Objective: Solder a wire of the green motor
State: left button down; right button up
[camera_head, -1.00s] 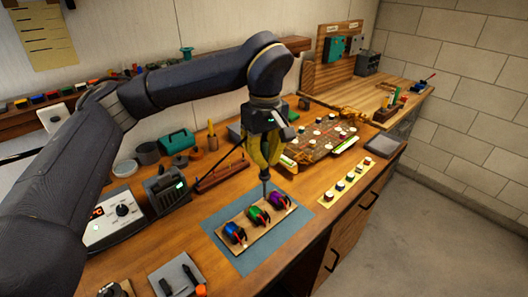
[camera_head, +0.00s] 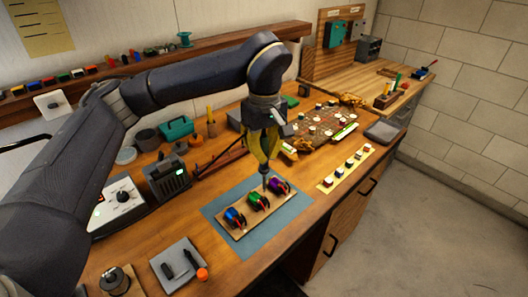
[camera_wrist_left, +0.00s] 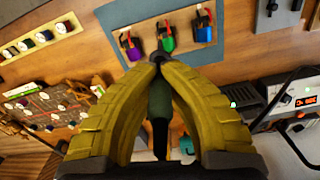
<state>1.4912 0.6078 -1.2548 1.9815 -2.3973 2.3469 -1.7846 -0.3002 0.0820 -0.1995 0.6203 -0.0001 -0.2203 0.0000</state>
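The green motor (camera_head: 258,201) is the middle one of three motors on a wooden strip, between the blue motor (camera_head: 234,216) and the purple motor (camera_head: 279,185). My left gripper (camera_head: 264,160) has yellow fingers shut on a dark, pen-like soldering iron (camera_head: 265,180), which points down. Its tip is close to the green and purple motors; contact cannot be told. In the left wrist view its dark green handle (camera_wrist_left: 159,100) lies between the fingers. My right gripper is out of view.
The strip lies on a blue-grey mat (camera_head: 222,207). A soldering station (camera_head: 122,202) and a grey box (camera_head: 168,180) stand left. A grey tray (camera_head: 178,262) lies in front.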

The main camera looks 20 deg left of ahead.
aim_at(264, 136)
pick_arm(q)
jog(key=shift+f, duration=1.25)
dwell(4.2)
dwell(0.8)
jog(key=shift+r, duration=3.05)
